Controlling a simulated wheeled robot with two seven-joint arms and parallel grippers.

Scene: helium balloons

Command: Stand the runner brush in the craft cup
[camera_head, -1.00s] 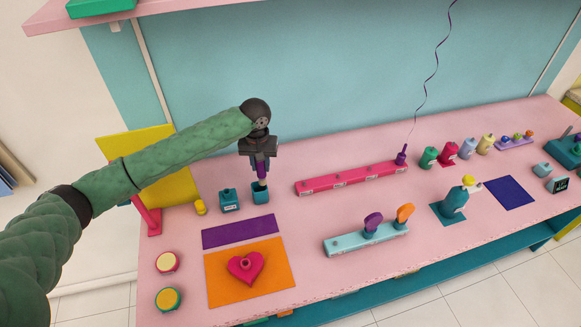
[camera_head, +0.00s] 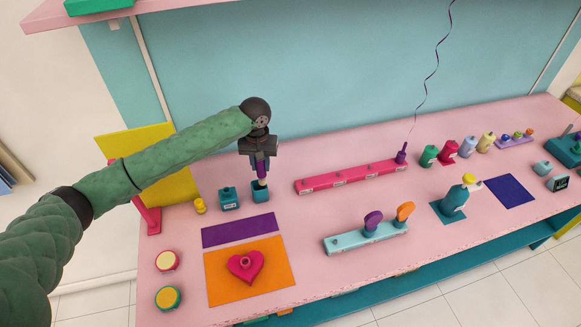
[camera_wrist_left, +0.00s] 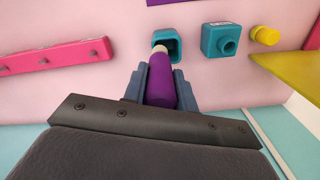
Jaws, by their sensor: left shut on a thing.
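The runner brush (camera_head: 261,172) has a purple handle and a pale lower end. My left gripper (camera_head: 260,164) is shut on its handle and holds it upright. The craft cup (camera_head: 261,193) is a teal square cup on the pink table, right below the gripper. The brush's pale end is at the cup's mouth; I cannot tell how far inside it reaches. In the left wrist view the brush (camera_wrist_left: 161,82) lies between the fingers (camera_wrist_left: 160,88), its pale end overlapping the near side of the cup's opening (camera_wrist_left: 172,36). My right gripper is not in view.
A pink peg rail (camera_head: 345,179) lies to the right. A purple mat (camera_head: 239,230) and an orange mat (camera_head: 222,288) lie in front.

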